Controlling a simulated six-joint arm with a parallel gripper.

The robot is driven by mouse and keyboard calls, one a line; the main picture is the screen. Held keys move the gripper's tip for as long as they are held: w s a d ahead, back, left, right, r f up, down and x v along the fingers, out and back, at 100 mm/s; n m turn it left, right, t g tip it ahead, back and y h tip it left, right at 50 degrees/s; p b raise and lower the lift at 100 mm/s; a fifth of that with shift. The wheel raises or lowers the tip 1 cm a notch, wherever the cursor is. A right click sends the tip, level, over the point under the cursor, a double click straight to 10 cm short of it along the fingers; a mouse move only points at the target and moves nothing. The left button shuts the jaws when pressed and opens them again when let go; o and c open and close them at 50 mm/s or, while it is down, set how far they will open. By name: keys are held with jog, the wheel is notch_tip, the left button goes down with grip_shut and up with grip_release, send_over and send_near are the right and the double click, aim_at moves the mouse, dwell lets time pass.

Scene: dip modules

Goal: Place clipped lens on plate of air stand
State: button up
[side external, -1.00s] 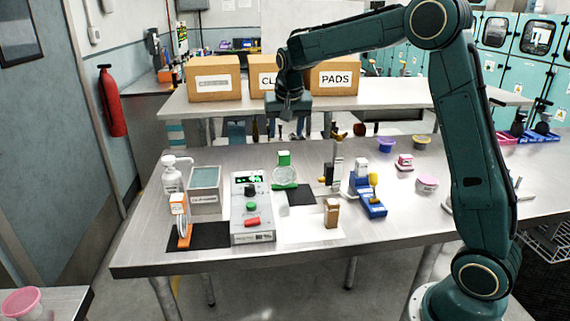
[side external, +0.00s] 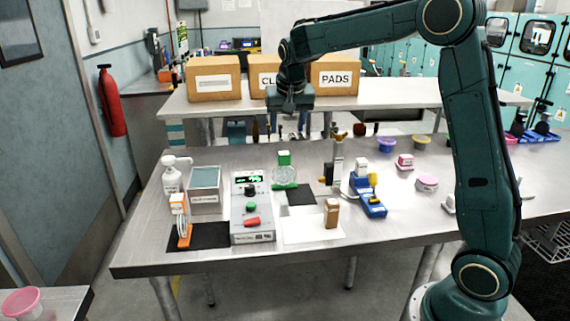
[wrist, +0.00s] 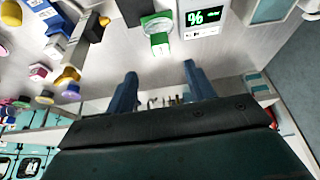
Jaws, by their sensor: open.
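A round clear lens with a green clip (side external: 284,172) stands upright by a black mat (side external: 300,193) near the middle of the table. It also shows in the wrist view (wrist: 158,28). A second lens with an orange clip (side external: 183,221) stands on a black mat at the front left. My gripper (wrist: 160,70) is open and empty, its two blue fingers apart. In the side view it hangs above the back of the table, higher than the green-clipped lens and clear of it. I cannot tell which object is the air stand.
A grey meter (side external: 252,210) with a green display stands left of centre. A white bottle (side external: 172,178) and a grey box (side external: 205,188) stand behind the orange-clipped lens. A gold-knobbed post (side external: 337,165) and blue device (side external: 369,196) stand at right.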

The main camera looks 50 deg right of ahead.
jog(key=s+a+r+n, duration=0.1)
jog(key=s+a+n, duration=0.1)
jog(key=s, duration=0.5)
jog(key=s+a+r+n+t+y, duration=0.1)
jog(key=s+a+n, duration=0.1)
jog(key=s+a, duration=0.3)
jog(key=s+a+r+n+t+y, duration=0.1)
jog(key=s+a, duration=0.3)
jog(key=s, duration=0.7)
jog(key=shift+a+r+n, duration=0.25)
jog(key=shift+r+n, duration=0.35)
jog(key=shift+n, duration=0.1)
jog(key=s+a+f, duration=0.1)
jog(key=s, duration=0.1)
jog(key=s+a+f+n, duration=0.1)
jog(key=s, duration=0.2)
jog(key=s+f+n+y, duration=0.1)
jog(key=s, duration=0.2)
jog(key=shift+a+f, duration=0.35)
jog(key=shift+a, duration=0.05)
